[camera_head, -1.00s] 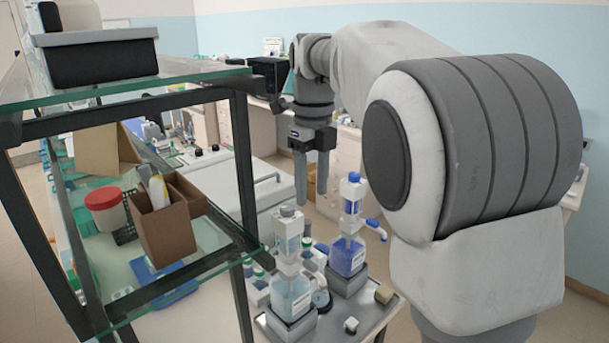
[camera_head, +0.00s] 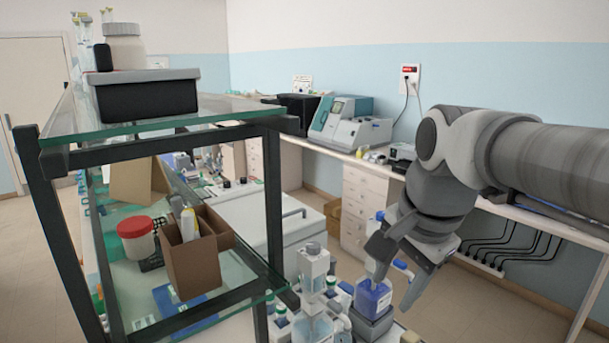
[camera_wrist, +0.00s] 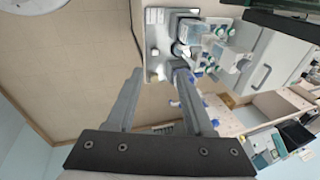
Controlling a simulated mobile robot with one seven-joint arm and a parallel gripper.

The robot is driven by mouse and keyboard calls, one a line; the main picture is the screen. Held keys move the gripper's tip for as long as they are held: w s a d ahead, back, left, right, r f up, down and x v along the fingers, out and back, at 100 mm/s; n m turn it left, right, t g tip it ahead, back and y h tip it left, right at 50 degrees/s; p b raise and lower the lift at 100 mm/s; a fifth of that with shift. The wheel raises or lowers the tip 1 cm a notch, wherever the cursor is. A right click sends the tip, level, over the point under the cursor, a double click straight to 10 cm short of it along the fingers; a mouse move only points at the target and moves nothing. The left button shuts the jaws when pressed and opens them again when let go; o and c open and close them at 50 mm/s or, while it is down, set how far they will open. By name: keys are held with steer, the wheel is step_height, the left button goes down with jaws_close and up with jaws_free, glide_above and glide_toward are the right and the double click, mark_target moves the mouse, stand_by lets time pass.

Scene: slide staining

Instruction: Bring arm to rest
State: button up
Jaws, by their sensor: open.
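My gripper (camera_head: 393,283) is open and hangs at the right in the head view, its fingers pointing down. In that view one finger overlaps the blue-filled bottle (camera_head: 373,297); the head view alone does not show contact. In the wrist view my two fingers (camera_wrist: 158,85) are spread, with nothing held between them. Beyond the fingertips there lies the small tray with bottles (camera_wrist: 158,60), seen from above. My arm reaches in from the right edge of the head view.
A glass-shelved rack (camera_head: 170,131) stands close at the left, bearing a cardboard box (camera_head: 193,263) and a red-lidded jar (camera_head: 136,238). A clear bottle (camera_head: 313,325) stands beside the blue one. A bench with a grey-teal machine (camera_head: 342,122) runs along the back wall.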

steer(key=s+d+f+n+t, duration=0.1)
steer(key=s+f+n+t, duration=0.1)
steer(key=s+f+n, duration=0.4)
steer(key=shift+s+d+f+n+h, duration=0.15)
steer(key=shift+s+d+n+h, duration=0.2)
steer(key=shift+s+n, duration=1.75)
steer(key=shift+w+a+n, duration=0.1)
steer(key=shift+w+n, duration=0.4)
steer(key=shift+w, duration=0.05)
